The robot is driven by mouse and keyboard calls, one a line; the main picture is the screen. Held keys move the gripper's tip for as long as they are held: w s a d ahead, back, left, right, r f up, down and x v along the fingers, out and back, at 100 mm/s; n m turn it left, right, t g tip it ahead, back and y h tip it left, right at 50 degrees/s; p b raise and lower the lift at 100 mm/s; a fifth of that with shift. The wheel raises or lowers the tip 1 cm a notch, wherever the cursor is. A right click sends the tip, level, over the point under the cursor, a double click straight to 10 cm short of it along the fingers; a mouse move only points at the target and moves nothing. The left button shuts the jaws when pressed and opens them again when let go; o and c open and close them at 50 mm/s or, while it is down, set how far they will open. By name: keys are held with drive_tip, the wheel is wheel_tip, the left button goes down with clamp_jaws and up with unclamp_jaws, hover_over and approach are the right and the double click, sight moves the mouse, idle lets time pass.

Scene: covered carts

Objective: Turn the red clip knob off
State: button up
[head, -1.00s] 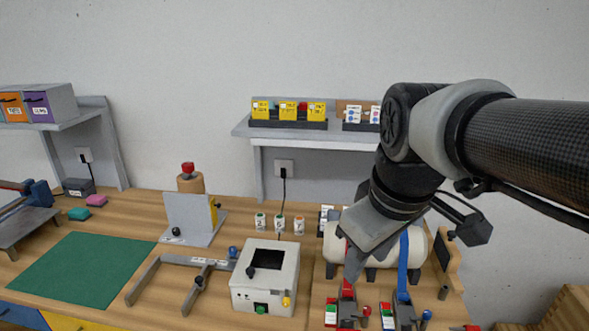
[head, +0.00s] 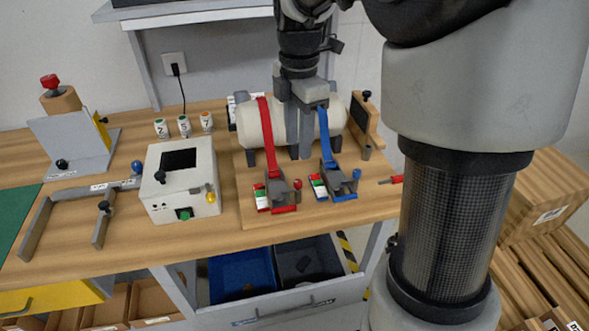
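The red clip (head: 277,192) sits on the wooden board at the lower end of a red strap (head: 270,135), which runs over a white cylinder (head: 252,124). My gripper (head: 300,128) points down at the cylinder, between the two straps and behind the red clip. It is apart from the red knob. Its fingers blend with grey parts there, so their opening is unclear.
A white box with a dark screen (head: 180,180) stands left of the clips. A red-handled item (head: 391,180) lies near the right table edge. A wooden stand (head: 366,120) is right of the cylinder. Bare wood lies in front of the white box.

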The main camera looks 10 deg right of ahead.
sight(298, 181)
wheel_tip(298, 181, down, 11)
drive_tip(key=shift+r+b, duration=0.1)
drive_tip(key=shift+b, duration=0.55)
clamp_jaws()
